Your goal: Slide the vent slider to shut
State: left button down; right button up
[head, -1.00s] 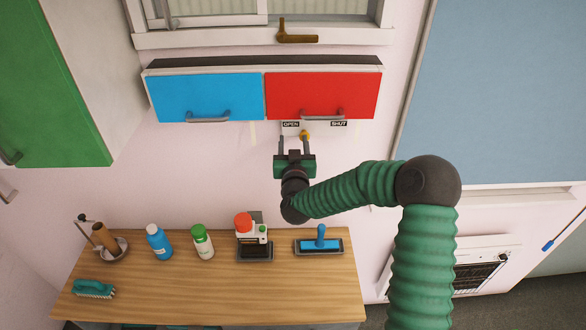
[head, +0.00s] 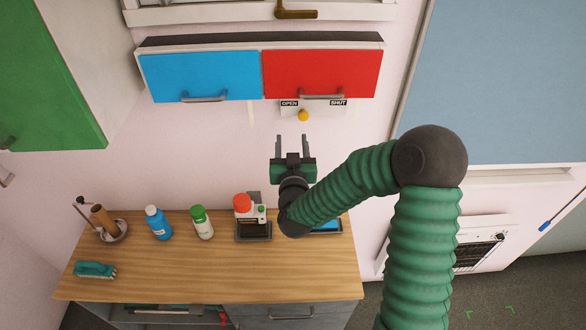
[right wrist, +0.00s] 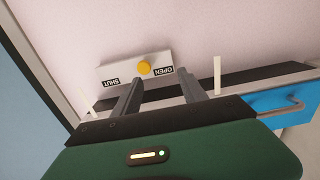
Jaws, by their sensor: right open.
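The vent slider is a pale plate (head: 322,109) on the wall below the red cabinet door. Its OPEN label is at the left and its SHUT label at the right. The yellow knob (head: 303,115) stands left of the plate's middle, nearer OPEN. In the right wrist view the plate is turned round, with the knob (right wrist: 144,67) close to OPEN. My right gripper (head: 291,140) is open and empty, below the knob and apart from it. In the wrist view its fingertips (right wrist: 158,80) are spread, with the knob beyond the gap. My left gripper is not in view.
A cabinet with blue (head: 200,75) and red (head: 320,73) doors hangs just above the slider. The wooden counter (head: 180,270) below holds bottles, a brush and other items.

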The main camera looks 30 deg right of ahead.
jog(key=p+v, duration=0.7)
jog(key=v, duration=0.3)
dwell(0.8)
jog(key=shift+d, duration=0.15)
